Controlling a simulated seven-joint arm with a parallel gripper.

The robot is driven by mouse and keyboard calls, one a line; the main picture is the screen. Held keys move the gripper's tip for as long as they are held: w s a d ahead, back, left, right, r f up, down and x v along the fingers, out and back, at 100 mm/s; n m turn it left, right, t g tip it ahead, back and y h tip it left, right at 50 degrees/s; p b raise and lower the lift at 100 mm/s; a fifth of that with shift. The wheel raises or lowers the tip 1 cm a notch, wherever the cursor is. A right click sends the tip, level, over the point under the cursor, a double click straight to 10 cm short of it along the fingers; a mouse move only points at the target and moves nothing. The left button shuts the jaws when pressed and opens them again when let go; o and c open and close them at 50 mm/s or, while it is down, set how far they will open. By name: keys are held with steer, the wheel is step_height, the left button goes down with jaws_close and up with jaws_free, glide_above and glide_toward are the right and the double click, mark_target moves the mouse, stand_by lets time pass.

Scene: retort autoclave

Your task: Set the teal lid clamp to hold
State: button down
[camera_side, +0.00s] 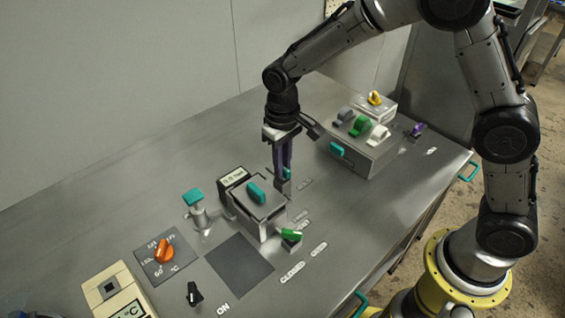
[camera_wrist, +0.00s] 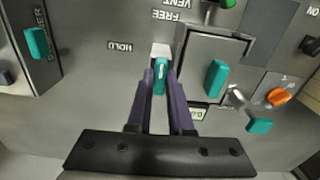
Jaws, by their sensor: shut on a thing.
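The teal lid clamp (camera_wrist: 160,76) is a small upright handle on a pale block, just beside the box with a teal-handled lid (camera_wrist: 202,50). My gripper (camera_wrist: 160,86) points down, its two purple fingers shut on the clamp handle, one on each side. In the side view my gripper (camera_side: 282,180) is behind the lidded box, and only a bit of the teal clamp (camera_side: 288,174) shows beside the fingers. In the wrist view the HOLD label (camera_wrist: 120,46) is left of the clamp and the FREE label (camera_wrist: 165,15) is above it.
A grey box (camera_side: 362,150) with several coloured knobs stands at the right. A teal-topped valve (camera_side: 194,198), an orange dial (camera_side: 163,251), a black switch (camera_side: 194,294) and a green vent knob (camera_side: 291,235) surround the lidded box. The bench's rear left is bare.

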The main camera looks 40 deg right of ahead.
steer(key=n, duration=0.4)
steer(key=shift+n, duration=0.3)
steer(key=n, duration=0.9)
steer(key=shift+r, duration=0.1)
steer(key=shift+n, duration=1.8)
steer(key=c, duration=0.8)
jaws_free()
